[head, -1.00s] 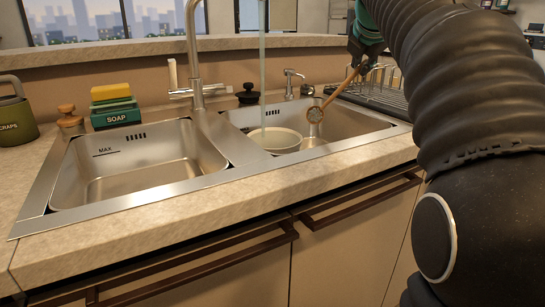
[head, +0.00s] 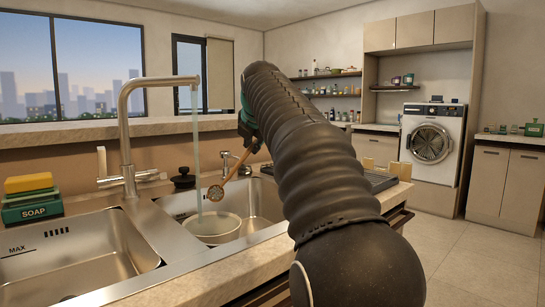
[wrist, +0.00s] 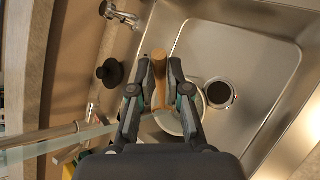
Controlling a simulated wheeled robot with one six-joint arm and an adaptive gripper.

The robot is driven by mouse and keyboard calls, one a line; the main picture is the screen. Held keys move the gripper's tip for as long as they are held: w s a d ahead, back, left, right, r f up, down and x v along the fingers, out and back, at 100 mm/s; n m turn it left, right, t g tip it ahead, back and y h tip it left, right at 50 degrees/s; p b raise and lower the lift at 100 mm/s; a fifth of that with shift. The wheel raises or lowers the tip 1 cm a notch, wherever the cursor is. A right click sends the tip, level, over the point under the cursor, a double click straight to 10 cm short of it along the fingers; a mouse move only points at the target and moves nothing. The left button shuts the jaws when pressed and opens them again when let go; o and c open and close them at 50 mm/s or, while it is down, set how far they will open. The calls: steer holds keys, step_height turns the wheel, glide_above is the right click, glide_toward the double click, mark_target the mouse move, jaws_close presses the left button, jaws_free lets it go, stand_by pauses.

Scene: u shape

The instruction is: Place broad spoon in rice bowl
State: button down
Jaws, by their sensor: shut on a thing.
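My gripper (head: 251,141) is shut on a wooden-handled tool (head: 218,191) above the right sink basin. In the wrist view the gripper (wrist: 160,92) pinches the wooden handle (wrist: 158,68). A pale bowl (head: 213,229) stands in the right basin, below the tool's head and apart from it. The bowl (wrist: 170,123) is partly hidden by the fingers in the wrist view.
Water runs from the tall faucet (head: 126,130) down at the bowl. A drain (wrist: 219,93) lies beside the bowl. Soap and a sponge (head: 30,198) stand at left. A dark stopper (head: 183,180) and a small tap (head: 232,160) stand behind the basin. The left basin (head: 70,265) is empty.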

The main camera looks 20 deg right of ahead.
steer(key=a+r, duration=0.1)
steer(key=w+r, duration=0.1)
steer(key=shift+a+r+n, duration=0.3)
steer(key=shift+a+r, duration=0.1)
steer(key=shift+s+f, duration=0.1)
step_height(320, 180, down, 2)
steer(key=shift+d, duration=0.15)
step_height(320, 180, down, 14)
steer(key=b, duration=1)
steer(key=shift+f, duration=0.2)
steer(key=c, duration=1)
jaws_free()
steer(key=shift+c, duration=0.2)
steer(key=shift+s, duration=0.1)
